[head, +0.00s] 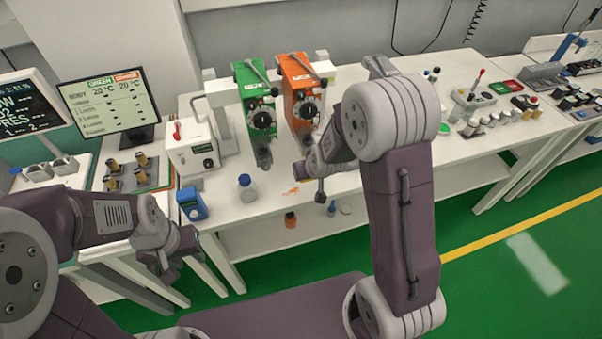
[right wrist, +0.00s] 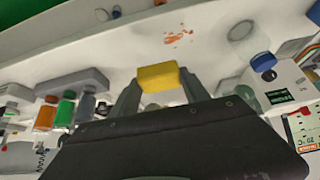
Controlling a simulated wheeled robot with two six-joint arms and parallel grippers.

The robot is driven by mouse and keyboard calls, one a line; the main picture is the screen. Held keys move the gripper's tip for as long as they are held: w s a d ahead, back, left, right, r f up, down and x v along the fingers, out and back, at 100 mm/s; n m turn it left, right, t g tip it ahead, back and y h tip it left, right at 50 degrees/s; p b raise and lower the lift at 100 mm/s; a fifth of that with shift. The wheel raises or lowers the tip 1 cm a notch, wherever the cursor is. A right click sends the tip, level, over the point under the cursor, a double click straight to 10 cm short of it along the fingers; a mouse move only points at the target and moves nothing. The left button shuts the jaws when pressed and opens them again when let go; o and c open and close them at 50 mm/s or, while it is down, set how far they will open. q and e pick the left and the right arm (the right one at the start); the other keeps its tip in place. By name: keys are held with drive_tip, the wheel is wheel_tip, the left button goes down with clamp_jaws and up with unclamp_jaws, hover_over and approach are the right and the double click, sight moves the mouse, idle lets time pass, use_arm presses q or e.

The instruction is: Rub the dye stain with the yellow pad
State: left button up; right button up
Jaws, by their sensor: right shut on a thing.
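The yellow pad (right wrist: 159,77) is held between the two fingers of my right gripper (right wrist: 157,88) in the right wrist view. The dye stain (right wrist: 178,37) is a few orange-brown smears on the white bench top, apart from the pad in this view. It shows in the head view as a small orange patch (head: 291,190), just left of my right gripper (head: 320,190). The pad cannot be made out in the head view. My left gripper (head: 170,264) hangs in front of the bench, away from the stain; its finger opening is unclear.
A blue-capped bottle (head: 247,189) stands left of the stain, with a blue box (head: 192,204) farther left. Green (head: 258,110) and orange (head: 299,100) devices stand behind. The white bench (head: 262,212) is clear around the stain; its front edge is near.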

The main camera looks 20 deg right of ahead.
drive_tip(key=w+a+f, duration=0.1)
drive_tip(key=w+a, duration=0.1)
drive_tip(key=shift+w+f+p, duration=0.3)
drive_tip(key=shift+f+p, duration=0.05)
use_arm(q)
drive_tip(key=shift+s+r, duration=0.25)
drive_tip(key=shift+s, duration=0.1)
use_arm(e)
drive_tip(key=shift+s+f, duration=0.1)
